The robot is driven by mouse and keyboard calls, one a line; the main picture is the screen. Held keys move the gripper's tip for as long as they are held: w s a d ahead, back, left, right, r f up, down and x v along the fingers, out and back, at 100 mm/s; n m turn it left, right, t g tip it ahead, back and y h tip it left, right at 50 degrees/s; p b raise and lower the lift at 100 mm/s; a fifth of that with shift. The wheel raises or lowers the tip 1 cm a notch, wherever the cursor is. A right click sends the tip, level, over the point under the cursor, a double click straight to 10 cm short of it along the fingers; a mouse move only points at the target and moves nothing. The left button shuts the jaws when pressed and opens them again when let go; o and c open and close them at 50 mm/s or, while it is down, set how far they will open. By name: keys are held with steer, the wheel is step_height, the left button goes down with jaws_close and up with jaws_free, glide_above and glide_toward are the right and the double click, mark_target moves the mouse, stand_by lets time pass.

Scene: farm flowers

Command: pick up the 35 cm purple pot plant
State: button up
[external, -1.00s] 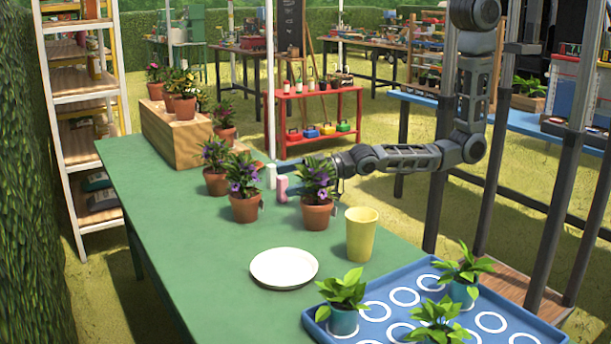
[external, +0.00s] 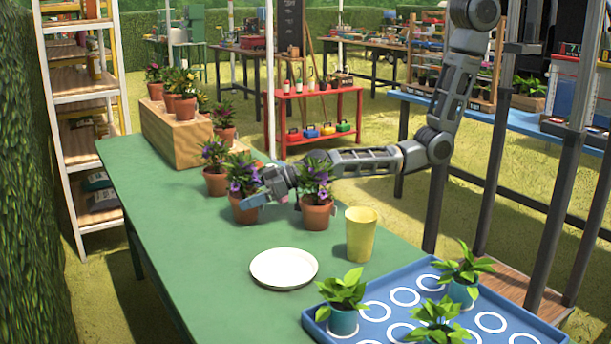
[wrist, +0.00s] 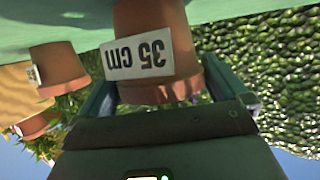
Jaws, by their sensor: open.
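The pot plant labelled "35 cm" (wrist: 150,45) is a terracotta pot, seen upside down in the wrist view. In the external view it appears to be the middle purple-flowered pot (external: 243,214) on the green table. My gripper (wrist: 160,90) is open, with one finger on each side of this pot. I cannot tell whether either finger touches it. In the external view my gripper (external: 256,197) is in front of part of the pot and its plant. The flowers are mostly hidden in the wrist view.
One purple-flowered pot (external: 317,214) stands close on the right, by my forearm, another (external: 215,182) behind left. A yellow cup (external: 361,236), a white plate (external: 284,268) and a blue tray (external: 385,330) are nearer the camera. The table's left side is clear.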

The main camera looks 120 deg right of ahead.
steer(key=shift+w+d+f, duration=0.2)
steer(key=shift+w+f, duration=0.05)
steer(key=shift+w, duration=0.3)
steer(key=shift+c, duration=0.2)
steer(key=c, duration=0.9)
steer(key=shift+c, duration=0.3)
steer(key=shift+r, duration=0.15)
